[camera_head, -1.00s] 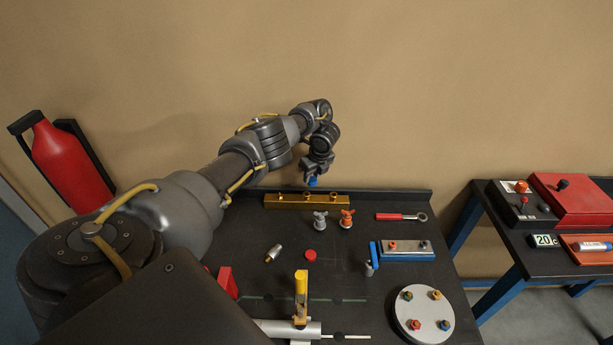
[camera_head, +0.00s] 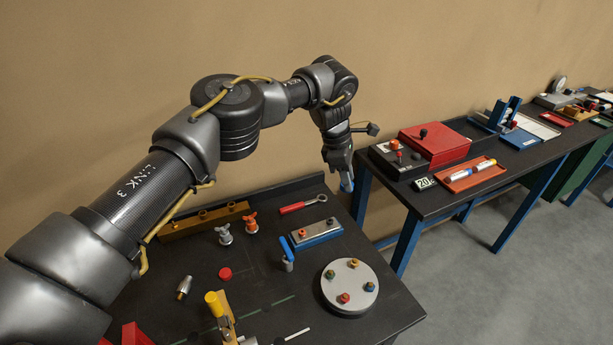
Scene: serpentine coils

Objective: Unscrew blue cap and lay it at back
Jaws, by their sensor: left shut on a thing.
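My left gripper (camera_head: 345,180) comes in from the left and points down at the gap between the two tables in the picture. It is shut on a small blue thing that looks like the blue cap (camera_head: 346,186), mostly covered by the fingers. The cap is in the air, clear of the brass bar. The brass bar (camera_head: 205,222) with fittings on top lies along the back left of the near table (camera_head: 290,277). My right gripper is not in view.
On the near table are a red-handled wrench (camera_head: 303,204), grey (camera_head: 224,234) and orange (camera_head: 251,223) valves, a red disc (camera_head: 225,274), a blue-edged block (camera_head: 316,234) and a round plate (camera_head: 350,285) with several bolts. A second table (camera_head: 436,200) holds a red box (camera_head: 435,144).

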